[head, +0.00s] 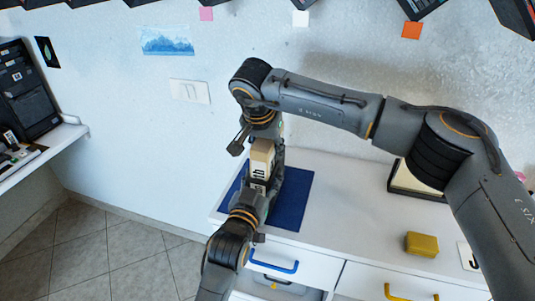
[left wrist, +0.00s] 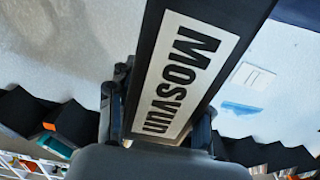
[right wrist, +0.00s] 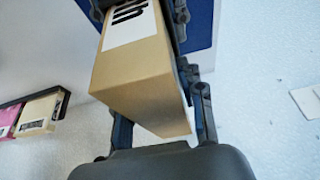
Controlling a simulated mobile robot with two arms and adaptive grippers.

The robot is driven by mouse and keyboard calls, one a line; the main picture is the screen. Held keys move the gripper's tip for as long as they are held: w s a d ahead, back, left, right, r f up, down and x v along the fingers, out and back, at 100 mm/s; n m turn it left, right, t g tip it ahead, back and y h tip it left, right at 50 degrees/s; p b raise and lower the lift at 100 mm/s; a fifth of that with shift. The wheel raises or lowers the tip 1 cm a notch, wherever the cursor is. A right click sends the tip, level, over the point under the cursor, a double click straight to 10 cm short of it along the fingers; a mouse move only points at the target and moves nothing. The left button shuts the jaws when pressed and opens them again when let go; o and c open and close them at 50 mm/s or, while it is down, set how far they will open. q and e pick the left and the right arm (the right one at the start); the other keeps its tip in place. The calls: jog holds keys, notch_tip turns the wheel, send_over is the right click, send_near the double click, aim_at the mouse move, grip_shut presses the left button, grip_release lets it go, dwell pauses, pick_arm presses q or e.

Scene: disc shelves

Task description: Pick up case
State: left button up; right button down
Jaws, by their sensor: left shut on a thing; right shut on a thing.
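A beige case (head: 262,157) with a white label stands upright between my two grippers, over a blue mat (head: 292,205). My right gripper (head: 264,142) comes down from above and is shut on its upper part. In the right wrist view the case (right wrist: 140,75) fills the space between the fingers. My left gripper (head: 262,192) is shut on a case from below and the front. In the left wrist view that case (left wrist: 200,15) looks black, with a white "Mosvun" label. I cannot tell for certain that both views show one case. The grippers hide much of it.
The white counter (head: 340,190) has a yellow box (head: 421,244) and a framed tray (head: 412,182) to the right. Drawers with a blue handle (head: 273,262) and a yellow handle (head: 410,293) are below. A shelf with black cases (head: 28,90) is at left.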

notch_tip(320, 180, up, 18)
dwell(0.3)
pick_arm(q)
jog(key=o, duration=1.3)
jog(key=shift+c, duration=0.2)
